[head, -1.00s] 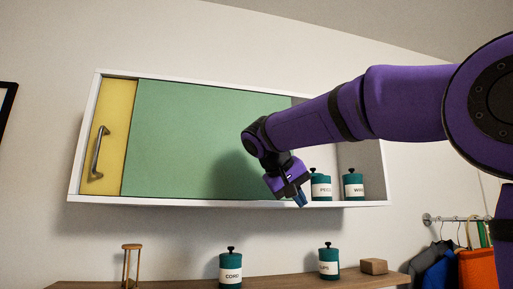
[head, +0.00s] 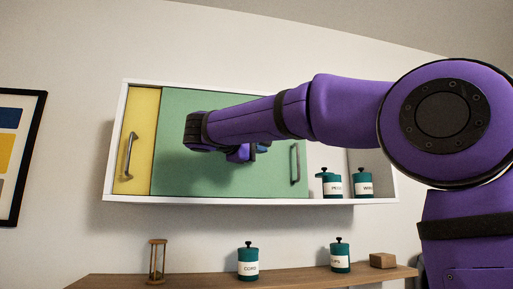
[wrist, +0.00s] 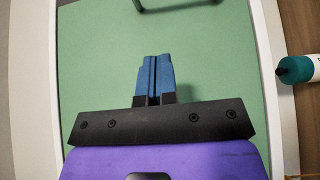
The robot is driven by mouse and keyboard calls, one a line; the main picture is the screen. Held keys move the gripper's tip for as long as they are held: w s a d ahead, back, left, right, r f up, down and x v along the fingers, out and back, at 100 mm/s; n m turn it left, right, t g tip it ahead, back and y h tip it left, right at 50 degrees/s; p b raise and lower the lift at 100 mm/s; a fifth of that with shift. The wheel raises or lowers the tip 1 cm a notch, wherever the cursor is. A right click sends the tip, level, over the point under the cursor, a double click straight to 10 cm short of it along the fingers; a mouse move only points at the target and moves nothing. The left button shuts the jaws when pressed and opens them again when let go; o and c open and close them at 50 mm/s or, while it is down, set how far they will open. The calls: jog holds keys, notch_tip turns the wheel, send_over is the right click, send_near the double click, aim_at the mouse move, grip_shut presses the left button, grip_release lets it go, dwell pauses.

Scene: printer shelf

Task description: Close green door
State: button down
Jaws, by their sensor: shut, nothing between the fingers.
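The green door (head: 225,180) is a flat panel on the front of a white wall cabinet (head: 230,200). It spans the middle, with a grey vertical handle (head: 295,163) near its right edge. Right of it the cabinet is open. My gripper (head: 262,147) is in front of the door, left of the handle, and partly hidden by my arm. In the wrist view its blue fingers (wrist: 153,75) are together and empty over the green panel. Part of the handle (wrist: 175,4) shows at the top there, apart from the fingertips. Contact with the door cannot be told.
A yellow panel (head: 139,150) with a handle is at the cabinet's left. Two teal canisters (head: 331,184) (head: 363,182) stand in the open right part. A wooden shelf (head: 200,282) below holds an hourglass (head: 157,260), more canisters (head: 248,262) and a brown block (head: 382,260).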

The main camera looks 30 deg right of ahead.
send_near(289, 151)
jog(key=d, duration=0.1)
jog(key=w+d+f, duration=0.1)
jog(key=d, duration=0.1)
jog(key=shift+w+d+f, duration=0.1)
jog(key=shift+w+f, duration=0.05)
jog(key=shift+w, duration=0.05)
jog(key=shift+s+d, duration=0.7)
jog(key=shift+d, duration=0.3)
jog(key=shift+s+d, duration=0.25)
jog(key=shift+d, duration=0.4)
jog(key=shift+d, duration=0.1)
jog(key=s+d, duration=0.3)
jog(key=d, duration=0.7)
jog(key=s+d, duration=0.3)
jog(key=d, duration=0.7)
jog(key=s+d, duration=0.3)
jog(key=d, duration=0.8)
jog(key=shift+s, duration=0.1)
